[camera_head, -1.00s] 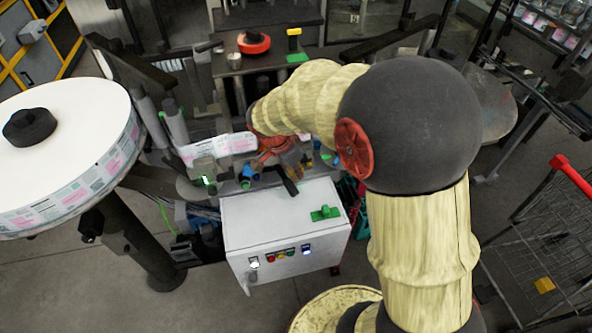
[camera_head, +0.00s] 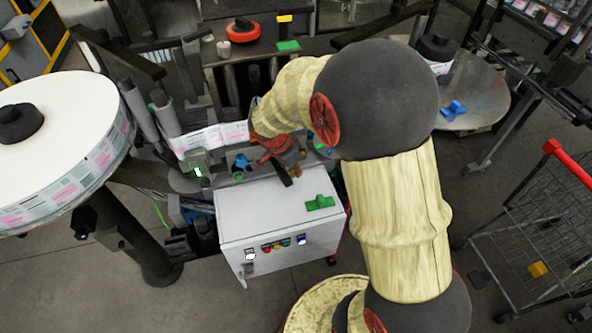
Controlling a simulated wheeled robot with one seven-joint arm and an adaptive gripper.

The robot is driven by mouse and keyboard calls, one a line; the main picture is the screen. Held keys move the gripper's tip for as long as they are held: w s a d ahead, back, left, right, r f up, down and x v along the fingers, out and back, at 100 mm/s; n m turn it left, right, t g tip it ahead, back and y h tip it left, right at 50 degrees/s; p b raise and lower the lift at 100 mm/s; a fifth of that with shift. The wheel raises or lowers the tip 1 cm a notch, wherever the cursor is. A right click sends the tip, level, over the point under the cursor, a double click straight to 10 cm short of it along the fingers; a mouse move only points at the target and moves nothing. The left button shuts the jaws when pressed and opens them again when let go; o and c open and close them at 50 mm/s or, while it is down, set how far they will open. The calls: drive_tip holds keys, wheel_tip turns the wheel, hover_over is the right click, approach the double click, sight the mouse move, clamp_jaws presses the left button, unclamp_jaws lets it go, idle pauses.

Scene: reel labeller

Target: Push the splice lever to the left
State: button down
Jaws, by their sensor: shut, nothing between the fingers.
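A dark, slanting bar (camera_head: 284,174), which looks like the splice lever, stands at the back edge of the white control box. Its upper end is partly hidden by my arm's orange wrist. My gripper (camera_head: 296,169) is low over the back of the box, just right of the bar. It is shut and holds nothing. I cannot tell whether it touches the bar.
The white box (camera_head: 235,222) carries a green block (camera_head: 320,203) on top and lit buttons in front. A blue knob (camera_head: 241,161) is left of my wrist. A large label reel (camera_head: 60,125) fills the left. A wire cart (camera_head: 530,240) stands right.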

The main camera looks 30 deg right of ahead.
sight(288, 183)
drive_tip(key=shift+s+a+f+m+g+b, duration=0.1)
drive_tip(key=shift+s+a+m+g+b, duration=0.1)
drive_tip(key=shift+a+m+b, duration=0.6)
drive_tip(key=shift+s+a+f+m+g+b, duration=0.1)
drive_tip(key=shift+s+a+m+g+b, duration=0.1)
drive_tip(key=shift+a+m+b, duration=0.55)
drive_tip(key=shift+a+m+g+b, duration=0.3)
drive_tip(key=shift+a+m+b, duration=0.4)
drive_tip(key=shift+m, duration=0.05)
drive_tip(key=shift+a+r+m+g, duration=0.15)
drive_tip(key=shift+a+m+g, duration=0.25)
drive_tip(key=shift+a+m, duration=0.8)
drive_tip(key=shift+w+a, duration=0.2)
drive_tip(key=shift+a, duration=0.6)
drive_tip(key=shift+w+a, duration=0.2)
drive_tip(key=shift+a, duration=0.2)
drive_tip(key=shift+r, duration=0.1)
drive_tip(key=shift+w, duration=0.1)
